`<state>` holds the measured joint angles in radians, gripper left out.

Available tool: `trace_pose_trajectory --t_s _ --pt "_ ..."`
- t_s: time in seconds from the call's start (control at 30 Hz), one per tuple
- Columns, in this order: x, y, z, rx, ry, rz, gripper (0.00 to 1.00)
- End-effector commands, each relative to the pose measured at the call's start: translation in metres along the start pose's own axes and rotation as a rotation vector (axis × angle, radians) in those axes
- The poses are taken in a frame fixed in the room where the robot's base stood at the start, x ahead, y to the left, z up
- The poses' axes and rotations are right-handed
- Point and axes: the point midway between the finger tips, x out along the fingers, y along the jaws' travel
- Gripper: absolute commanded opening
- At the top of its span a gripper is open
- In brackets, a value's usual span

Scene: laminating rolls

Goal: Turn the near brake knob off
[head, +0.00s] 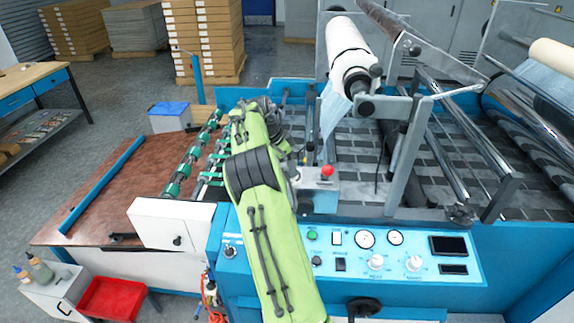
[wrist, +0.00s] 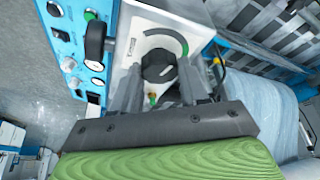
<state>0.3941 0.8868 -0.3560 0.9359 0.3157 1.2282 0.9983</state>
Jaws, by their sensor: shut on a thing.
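The near brake knob (wrist: 157,66) is a round black knob with a short white mark on its right side, seen in the wrist view. It sits on a white plate (wrist: 147,20) with a green arc around its upper right. My gripper (wrist: 160,82) is shut on the knob, with one grey finger on each side of it. A small green spot shows just below the knob, between the fingers. In the head view my green arm hides the knob and the fingers.
A blue control panel (head: 345,252) with gauges, dials and buttons lies right of my arm in the head view. A small box with a red button (head: 327,171) stands close beside the arm. A white roll (head: 347,45) and metal bars rise behind.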

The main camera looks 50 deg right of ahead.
Motion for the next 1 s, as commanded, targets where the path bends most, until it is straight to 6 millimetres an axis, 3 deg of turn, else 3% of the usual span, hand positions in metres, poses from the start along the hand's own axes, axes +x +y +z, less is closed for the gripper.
trace_pose_trajectory --t_s 0.27,1.0 --pt "0.0014 0.0010 0.0001 -0.122 0.000 -0.054 0.14" --pt "0.0006 0.0041 -0.0021 -0.654 0.002 -0.274 0.14"
